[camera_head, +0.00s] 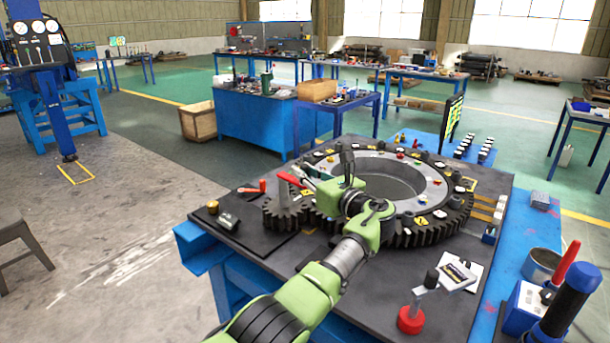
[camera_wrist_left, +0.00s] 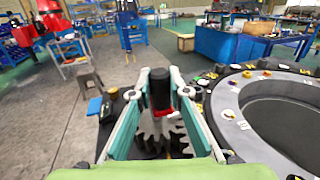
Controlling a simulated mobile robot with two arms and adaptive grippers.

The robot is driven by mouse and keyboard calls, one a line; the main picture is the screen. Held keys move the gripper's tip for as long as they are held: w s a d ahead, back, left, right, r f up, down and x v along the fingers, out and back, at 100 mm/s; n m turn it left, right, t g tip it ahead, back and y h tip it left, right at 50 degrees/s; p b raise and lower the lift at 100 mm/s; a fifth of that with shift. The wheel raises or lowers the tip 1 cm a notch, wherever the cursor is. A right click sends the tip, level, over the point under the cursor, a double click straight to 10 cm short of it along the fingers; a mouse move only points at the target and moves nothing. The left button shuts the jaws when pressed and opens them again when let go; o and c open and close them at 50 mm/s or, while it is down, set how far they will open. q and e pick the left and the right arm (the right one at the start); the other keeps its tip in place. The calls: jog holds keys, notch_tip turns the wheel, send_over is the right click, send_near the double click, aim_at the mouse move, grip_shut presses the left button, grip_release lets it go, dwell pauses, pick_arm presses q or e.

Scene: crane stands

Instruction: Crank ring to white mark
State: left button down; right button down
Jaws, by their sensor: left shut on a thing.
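A large dark toothed ring (camera_head: 400,238) with a pale inner ring lies flat on the dark bench top. Several white and yellow tags sit on it; I cannot tell which one is the white mark. A small grey pinion (camera_head: 287,212) stands at its left edge. My left gripper (camera_head: 304,178) is above the pinion. In the left wrist view, its two fingers close on the crank handle (camera_wrist_left: 160,92), which is upright, black, and red lower down. The pinion teeth (camera_wrist_left: 160,135) show beneath it. The crank's arm is mostly hidden. My right gripper is not in view.
A red-based piece (camera_head: 410,320) and a white card (camera_head: 458,276) lie on the near bench. A metal can (camera_head: 540,266) stands at the right. A yellow-green panel (camera_head: 452,122) rises behind the ring. Open floor lies left of the bench.

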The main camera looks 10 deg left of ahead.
pick_arm(q)
jog(key=c, duration=1.9)
grip_release()
jog(key=v, duration=0.7)
